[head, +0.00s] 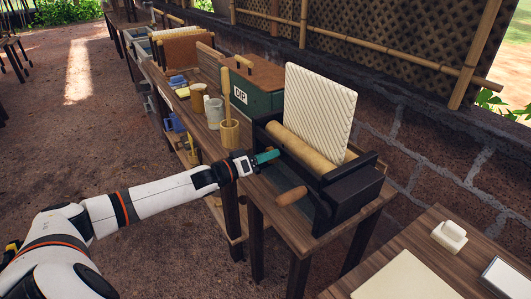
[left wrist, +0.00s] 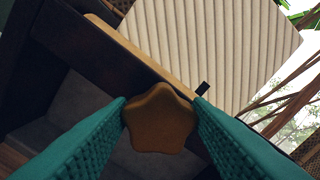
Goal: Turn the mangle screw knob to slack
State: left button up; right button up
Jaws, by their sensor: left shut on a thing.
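The mangle (head: 345,187) is a dark-framed machine with a tan roller (head: 305,150), standing on a small wooden table. A ribbed cream sheet (head: 320,110) stands upright behind the roller, and it fills the top of the left wrist view (left wrist: 215,45). The screw knob (left wrist: 158,118) is brown and star-shaped, between the teal fingers in the left wrist view. My left gripper (head: 268,156) is shut on the knob at the mangle's near left end; in the head view its fingers hide the knob. My right gripper is not in view.
A wooden crank handle (head: 292,196) juts from the mangle's front, just below my left gripper. A green DIP box (head: 258,85) and several containers stand on the bench behind. A table with a white block (head: 449,236) is at lower right.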

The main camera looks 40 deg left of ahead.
pick_arm(q)
jog(key=shift+s+d+f+m+b, duration=0.15)
jog(key=shift+m+b, duration=0.55)
jog(key=shift+m, duration=4.6)
jog(key=shift+w+d+f+m+b, duration=0.15)
jog(key=shift+m+b, duration=0.5)
jog(key=shift+m, duration=4.65)
jog(key=shift+s+f+m+b, duration=0.2)
jog(key=shift+m+b, duration=0.5)
jog(key=shift+m, duration=4.6)
jog(key=o, duration=1)
jog(key=shift+r, duration=0.1)
